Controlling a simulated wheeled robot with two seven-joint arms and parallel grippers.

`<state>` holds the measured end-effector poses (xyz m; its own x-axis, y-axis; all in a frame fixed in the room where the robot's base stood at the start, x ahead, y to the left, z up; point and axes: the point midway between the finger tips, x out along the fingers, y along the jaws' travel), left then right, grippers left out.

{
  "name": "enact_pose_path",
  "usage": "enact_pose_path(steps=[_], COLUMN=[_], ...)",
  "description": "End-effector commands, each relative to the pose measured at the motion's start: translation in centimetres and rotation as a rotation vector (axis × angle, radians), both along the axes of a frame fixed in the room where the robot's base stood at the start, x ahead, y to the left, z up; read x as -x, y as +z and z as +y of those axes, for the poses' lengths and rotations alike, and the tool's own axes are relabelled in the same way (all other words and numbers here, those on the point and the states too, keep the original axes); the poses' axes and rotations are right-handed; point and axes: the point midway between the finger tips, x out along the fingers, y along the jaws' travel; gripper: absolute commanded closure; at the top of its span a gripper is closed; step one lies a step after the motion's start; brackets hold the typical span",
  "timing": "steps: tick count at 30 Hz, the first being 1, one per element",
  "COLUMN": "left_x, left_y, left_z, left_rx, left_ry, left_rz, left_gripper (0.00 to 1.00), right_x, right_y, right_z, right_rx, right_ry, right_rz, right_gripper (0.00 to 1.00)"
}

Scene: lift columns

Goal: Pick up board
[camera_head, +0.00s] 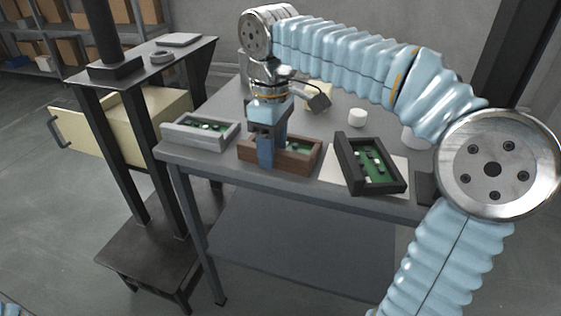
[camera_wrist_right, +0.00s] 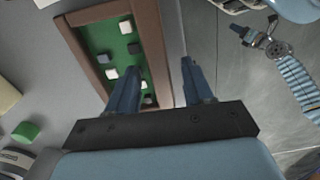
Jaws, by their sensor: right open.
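Three trays each hold a green board with small blocks. The grey tray (camera_head: 172,131) is at the left of the table, the brown tray (camera_head: 290,158) in the middle, and the black tray (camera_head: 349,163), tilted, at the right. My right gripper (camera_head: 265,165) is open and points down at the brown tray. In the right wrist view its fingers (camera_wrist_right: 158,70) are apart, one over the green board (camera_wrist_right: 126,42) and one outside the brown wall (camera_wrist_right: 149,40). Contact cannot be told. My left gripper (camera_wrist_right: 243,32) shows small in the right wrist view; its jaws are unclear.
The grey table (camera_head: 222,165) has a white cylinder (camera_head: 357,117) farther back and a white sheet (camera_head: 332,172) under the black tray. A dark stand (camera_head: 128,66) and an open cream drawer (camera_head: 90,135) are at the left.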

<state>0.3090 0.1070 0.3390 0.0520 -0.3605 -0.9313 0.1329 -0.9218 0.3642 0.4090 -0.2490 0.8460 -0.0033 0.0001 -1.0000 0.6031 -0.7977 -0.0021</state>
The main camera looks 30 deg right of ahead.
Motion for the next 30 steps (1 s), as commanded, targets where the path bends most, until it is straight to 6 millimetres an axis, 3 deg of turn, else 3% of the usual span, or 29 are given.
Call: enact_pose_path(steps=[6,17,30], left_x=[0.00,0.01,0.01], left_y=[-0.14,-0.14,0.00], left_z=[0.01,0.01,0.01], left_rx=[0.000,0.000,0.000], left_ry=[0.000,0.000,0.000], left_rz=[-0.001,0.000,0.000], left_gripper=[0.54,0.54,0.54], right_x=[0.02,0.04,0.00], right_y=[-0.11,-0.10,0.54], right_z=[0.00,0.00,0.04], right_rx=[0.000,-0.001,0.000], right_ry=[0.000,0.000,0.001], right_rz=[-0.001,-0.001,-0.002], right_gripper=[0.49,1.00,1.00])
